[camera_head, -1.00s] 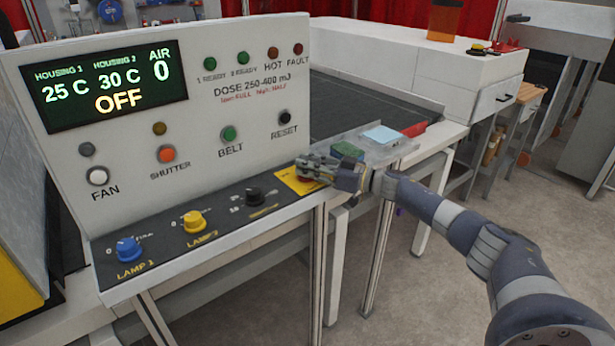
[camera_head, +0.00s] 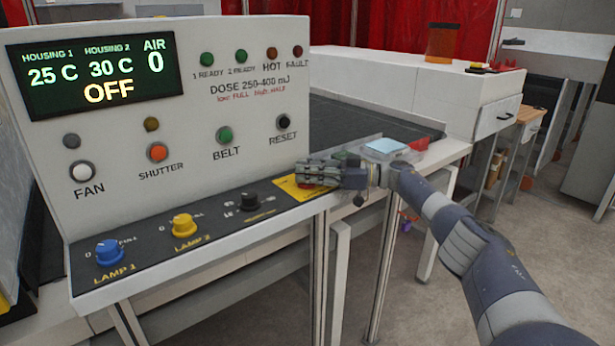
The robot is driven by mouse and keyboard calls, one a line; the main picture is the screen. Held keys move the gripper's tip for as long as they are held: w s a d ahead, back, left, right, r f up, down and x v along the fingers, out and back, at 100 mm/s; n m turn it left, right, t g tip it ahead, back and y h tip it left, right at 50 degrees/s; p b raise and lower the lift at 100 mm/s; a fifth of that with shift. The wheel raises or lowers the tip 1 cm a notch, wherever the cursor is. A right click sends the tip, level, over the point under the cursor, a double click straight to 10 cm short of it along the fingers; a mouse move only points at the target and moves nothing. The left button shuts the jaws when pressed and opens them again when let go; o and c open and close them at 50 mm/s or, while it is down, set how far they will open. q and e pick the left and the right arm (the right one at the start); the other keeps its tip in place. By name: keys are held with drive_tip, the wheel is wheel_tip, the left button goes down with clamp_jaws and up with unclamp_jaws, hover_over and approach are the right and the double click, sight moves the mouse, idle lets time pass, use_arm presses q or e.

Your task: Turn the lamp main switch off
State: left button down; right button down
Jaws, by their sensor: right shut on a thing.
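The lamp main switch is a red knob (camera_head: 311,186) on a yellow plate (camera_head: 292,190), at the right end of the dark control strip. Most of the knob is hidden by my gripper. My right gripper (camera_head: 307,174) comes in from the right over the yellow plate and is shut on the red knob. The knob's exact turn angle cannot be read. The display (camera_head: 94,76) above shows OFF, with 25 C, 30 C and AIR 0. My left gripper is not in view.
On the same strip stand a blue LAMP 1 knob (camera_head: 109,252), a yellow LAMP 2 knob (camera_head: 184,225) and a black knob (camera_head: 250,201). The upright panel with its buttons rises behind.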

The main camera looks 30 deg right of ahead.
drive_tip(key=shift+a+f, duration=0.15)
drive_tip(key=c, duration=1.6)
unclamp_jaws()
drive_tip(key=shift+o, duration=0.2)
drive_tip(key=v, duration=1.2)
drive_tip(key=shift+w, duration=0.1)
